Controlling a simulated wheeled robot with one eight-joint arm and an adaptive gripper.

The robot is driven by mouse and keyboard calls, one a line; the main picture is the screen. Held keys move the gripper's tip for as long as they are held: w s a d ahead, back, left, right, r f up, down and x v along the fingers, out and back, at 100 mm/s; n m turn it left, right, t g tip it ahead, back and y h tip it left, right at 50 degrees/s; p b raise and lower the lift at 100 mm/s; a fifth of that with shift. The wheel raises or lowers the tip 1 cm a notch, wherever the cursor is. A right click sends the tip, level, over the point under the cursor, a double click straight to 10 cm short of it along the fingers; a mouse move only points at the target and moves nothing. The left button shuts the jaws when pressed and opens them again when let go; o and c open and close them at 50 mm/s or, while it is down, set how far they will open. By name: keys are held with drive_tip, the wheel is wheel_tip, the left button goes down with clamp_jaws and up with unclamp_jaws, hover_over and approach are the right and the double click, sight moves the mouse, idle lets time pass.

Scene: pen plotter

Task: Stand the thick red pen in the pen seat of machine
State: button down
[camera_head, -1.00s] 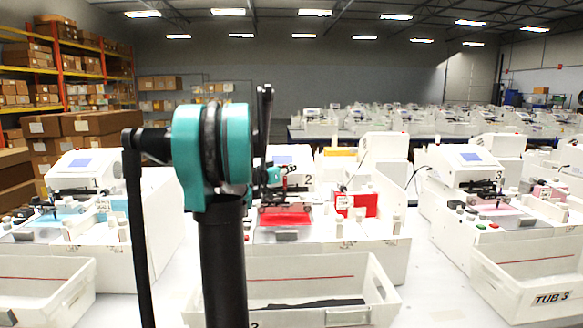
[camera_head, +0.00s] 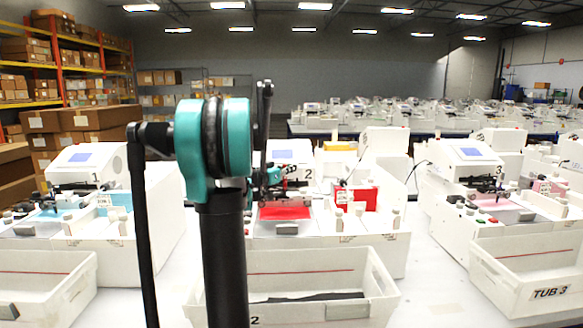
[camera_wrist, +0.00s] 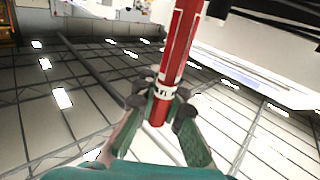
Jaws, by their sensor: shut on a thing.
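The thick red pen (camera_wrist: 180,48) stands slightly tilted in the wrist view, with a white band near its lower end. My gripper (camera_wrist: 161,102) is shut around that lower part, its green fingers on either side. In the head view, machine 2 (camera_head: 330,228) stands at the centre, behind my arm, with a red sheet (camera_head: 285,212) on its bed. Dark parts and a bit of teal show above the sheet, partly hidden by my arm. The pen seat cannot be made out, and I cannot tell how far the pen is from it.
Machine 1 (camera_head: 128,228) with blue parts is at left, machine 3 (camera_head: 455,215) with a pink sheet at right. White tubs stand in front; the middle tub (camera_head: 375,285) holds a dark item.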

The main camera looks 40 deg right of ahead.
drive_tip(key=shift+f, duration=2.45)
drive_tip(key=c, duration=1.6)
unclamp_jaws()
drive_tip(key=shift+o, duration=0.2)
drive_tip(key=s+a, duration=0.1)
drive_tip(key=a, duration=1.1)
